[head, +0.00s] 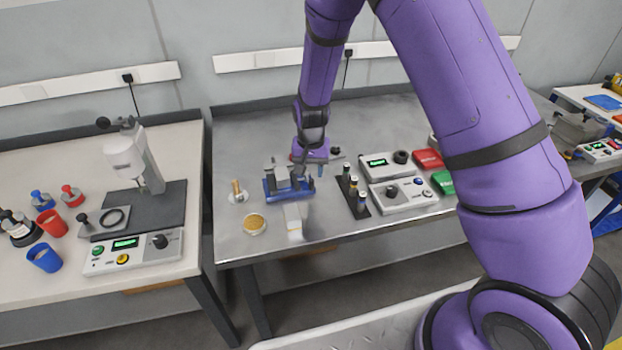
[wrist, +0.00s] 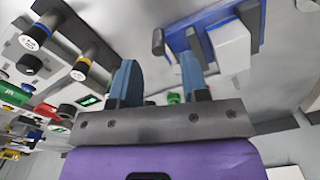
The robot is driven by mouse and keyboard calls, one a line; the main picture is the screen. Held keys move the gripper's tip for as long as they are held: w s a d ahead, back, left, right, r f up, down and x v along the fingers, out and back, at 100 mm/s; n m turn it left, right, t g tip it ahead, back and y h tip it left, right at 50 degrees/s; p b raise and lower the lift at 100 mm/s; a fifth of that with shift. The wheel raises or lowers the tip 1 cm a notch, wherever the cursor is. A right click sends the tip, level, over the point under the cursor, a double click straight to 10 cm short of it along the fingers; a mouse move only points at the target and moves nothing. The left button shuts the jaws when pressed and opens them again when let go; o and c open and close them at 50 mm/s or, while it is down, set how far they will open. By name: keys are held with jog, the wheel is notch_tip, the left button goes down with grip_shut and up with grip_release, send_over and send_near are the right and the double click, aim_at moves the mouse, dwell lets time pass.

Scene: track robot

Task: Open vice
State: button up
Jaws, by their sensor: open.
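The vice, with a blue base (head: 272,193) and grey jaws, stands on the grey metal table. In the wrist view its blue body (wrist: 205,20) and pale grey block fill the upper right. A small grey piece (wrist: 158,42), perhaps the end of its handle, shows at its left. My gripper (head: 318,168) is at the right side of the vice in the head view, and my arm comes down from above. In the wrist view my gripper's two dark blue fingers (wrist: 158,68) are apart with nothing between them. I cannot tell whether a finger touches the vice.
A black rack with small bottles (head: 355,195) stands just right of the vice. Control boxes (head: 398,197) lie beyond it.

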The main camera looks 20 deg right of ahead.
aim_at(311, 180)
notch_tip(311, 180, up, 6)
jog(key=shift+r, duration=0.1)
dwell(0.5)
